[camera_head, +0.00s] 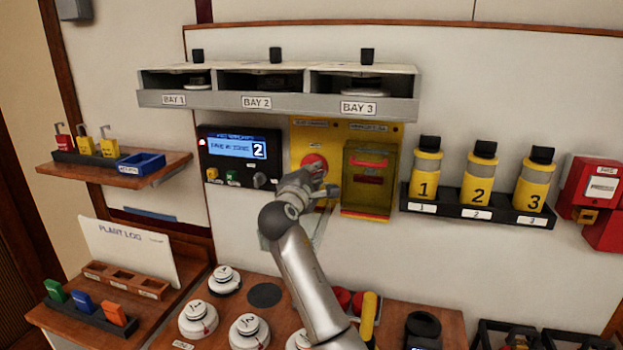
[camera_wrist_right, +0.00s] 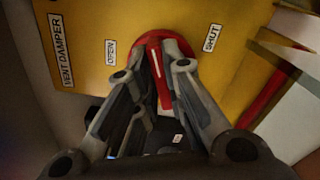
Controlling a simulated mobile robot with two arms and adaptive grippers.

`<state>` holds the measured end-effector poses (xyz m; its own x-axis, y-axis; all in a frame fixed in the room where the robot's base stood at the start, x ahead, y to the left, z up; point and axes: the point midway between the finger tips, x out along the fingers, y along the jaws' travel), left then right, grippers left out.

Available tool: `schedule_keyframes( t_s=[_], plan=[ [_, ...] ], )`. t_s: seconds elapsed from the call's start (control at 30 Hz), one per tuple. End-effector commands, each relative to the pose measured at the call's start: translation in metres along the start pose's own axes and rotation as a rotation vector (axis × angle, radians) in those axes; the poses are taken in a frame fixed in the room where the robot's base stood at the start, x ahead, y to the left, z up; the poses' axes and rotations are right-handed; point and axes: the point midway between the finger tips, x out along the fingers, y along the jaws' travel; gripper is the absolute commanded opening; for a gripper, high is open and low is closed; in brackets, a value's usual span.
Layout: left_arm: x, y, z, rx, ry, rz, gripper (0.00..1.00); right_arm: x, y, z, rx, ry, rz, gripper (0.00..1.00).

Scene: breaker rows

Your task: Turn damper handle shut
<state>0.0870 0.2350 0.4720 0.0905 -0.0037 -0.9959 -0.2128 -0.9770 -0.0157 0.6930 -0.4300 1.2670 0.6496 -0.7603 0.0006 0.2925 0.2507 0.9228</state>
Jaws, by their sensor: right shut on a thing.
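The red damper handle (camera_wrist_right: 158,72) with a white line sits on a yellow panel labelled VENT DAMPER, between the OPEN label (camera_wrist_right: 111,53) and the SHUT label (camera_wrist_right: 212,38). In the head view the red round damper (camera_head: 314,165) is on the yellow panel (camera_head: 300,133), partly hidden by my gripper. My right gripper (camera_wrist_right: 160,70) is shut on the handle, one finger on each side. In the head view the right gripper (camera_head: 322,190) reaches the panel from below. The handle's white line points up, between the labels, nearer OPEN than SHUT. My left gripper is not in view.
A yellow-framed box with a red bar (camera_head: 367,180) is just right of the damper. A screen panel (camera_head: 240,158) is to its left, and the bay shelf (camera_head: 270,101) overhangs above. Numbered yellow bottles (camera_head: 477,180) stand in a rack at right. Round white detectors (camera_head: 198,319) sit on the bench below.

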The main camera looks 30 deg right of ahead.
Motion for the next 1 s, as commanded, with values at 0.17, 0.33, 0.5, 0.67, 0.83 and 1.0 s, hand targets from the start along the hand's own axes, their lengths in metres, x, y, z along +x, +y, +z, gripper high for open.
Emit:
schedule_keyframes(
  t_s=[0.17, 0.33, 0.5, 0.67, 0.83, 1.0],
  plan=[
    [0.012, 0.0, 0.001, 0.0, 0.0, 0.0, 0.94, 0.0, -0.005, -0.002, 0.15, 0.001, -0.003, 0.0],
    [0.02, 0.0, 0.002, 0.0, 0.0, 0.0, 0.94, 0.0, -0.005, -0.002, 0.264, 0.001, -0.004, 0.0],
    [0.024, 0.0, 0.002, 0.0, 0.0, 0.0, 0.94, 0.0, -0.005, -0.002, 0.345, 0.001, -0.005, 0.0],
    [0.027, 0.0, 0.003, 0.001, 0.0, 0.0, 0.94, 0.0, -0.005, -0.002, 0.389, 0.0, -0.005, 0.0],
    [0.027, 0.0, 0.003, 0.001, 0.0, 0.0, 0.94, 0.0, -0.005, -0.002, 0.408, 0.0, -0.006, 0.0],
    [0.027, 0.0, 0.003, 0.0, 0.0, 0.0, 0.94, 0.0, -0.005, -0.002, 0.412, 0.0, -0.007, 0.0]
  ],
)
